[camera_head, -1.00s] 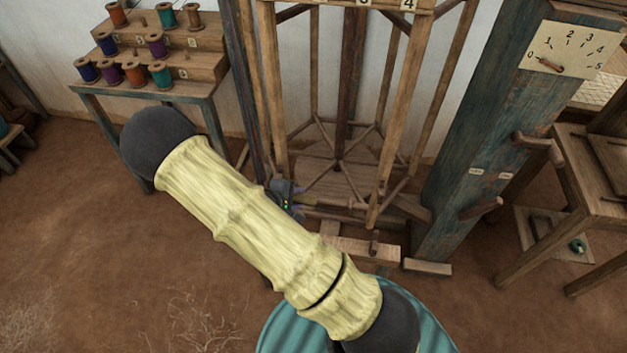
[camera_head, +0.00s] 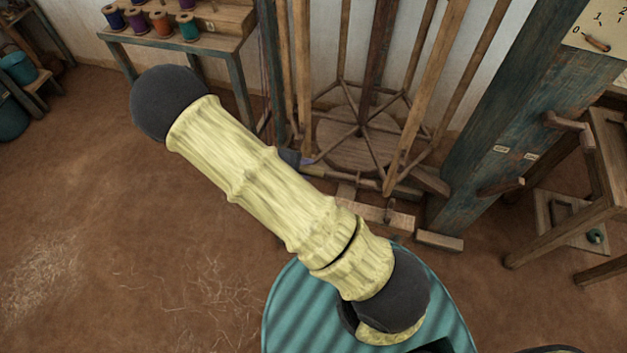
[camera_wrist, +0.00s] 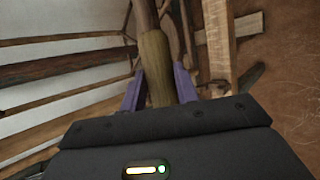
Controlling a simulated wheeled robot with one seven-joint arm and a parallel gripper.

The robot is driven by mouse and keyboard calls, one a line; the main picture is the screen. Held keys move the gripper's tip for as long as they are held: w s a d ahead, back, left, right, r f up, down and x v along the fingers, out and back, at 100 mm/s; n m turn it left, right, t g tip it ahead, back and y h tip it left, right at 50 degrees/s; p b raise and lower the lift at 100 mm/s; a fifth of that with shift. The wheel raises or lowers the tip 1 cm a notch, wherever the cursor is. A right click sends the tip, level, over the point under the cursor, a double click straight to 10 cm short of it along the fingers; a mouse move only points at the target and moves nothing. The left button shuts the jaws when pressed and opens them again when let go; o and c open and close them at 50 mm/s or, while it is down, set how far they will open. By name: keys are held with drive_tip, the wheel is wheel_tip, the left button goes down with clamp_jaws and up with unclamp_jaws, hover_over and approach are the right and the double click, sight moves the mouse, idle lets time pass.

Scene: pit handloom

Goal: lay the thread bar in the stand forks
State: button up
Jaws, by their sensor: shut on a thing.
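In the wrist view, my gripper (camera_wrist: 158,84) has its two purple fingers on either side of a round wooden bar (camera_wrist: 155,55), shut on its olive-tan end. I take this to be the thread bar. It runs away from the gripper, and its far end is out of sight. In the head view, my gripper (camera_head: 300,161) is mostly hidden behind my yellow arm, low beside the tall wooden reel frame (camera_head: 421,95). Only a little of the bar shows there. I cannot pick out the stand forks in either view.
A blue post (camera_head: 515,105) with pegs and a numbered dial stands right of the frame. A spool rack on a table (camera_head: 232,48) is at the upper left. A wooden bench (camera_head: 605,185) is at the right. Earth floor (camera_head: 110,230) at left is clear.

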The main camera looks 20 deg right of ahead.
drive_tip(key=s+a+f+n+t+y+b, duration=0.1)
drive_tip(key=s+a+f, duration=0.3)
drive_tip(key=a, duration=0.4)
drive_tip(key=s+a+f+n+t+y+b, duration=0.1)
drive_tip(key=s+a+f+n+t+b, duration=0.1)
drive_tip(key=a, duration=0.6)
drive_tip(key=s+a+f+n+t+b, duration=0.2)
drive_tip(key=s+a+f+t+b, duration=0.1)
drive_tip(key=s+a+f, duration=0.4)
drive_tip(key=shift+a+y+b, duration=0.4)
drive_tip(key=shift+a, duration=0.45)
drive_tip(key=shift+a, duration=0.15)
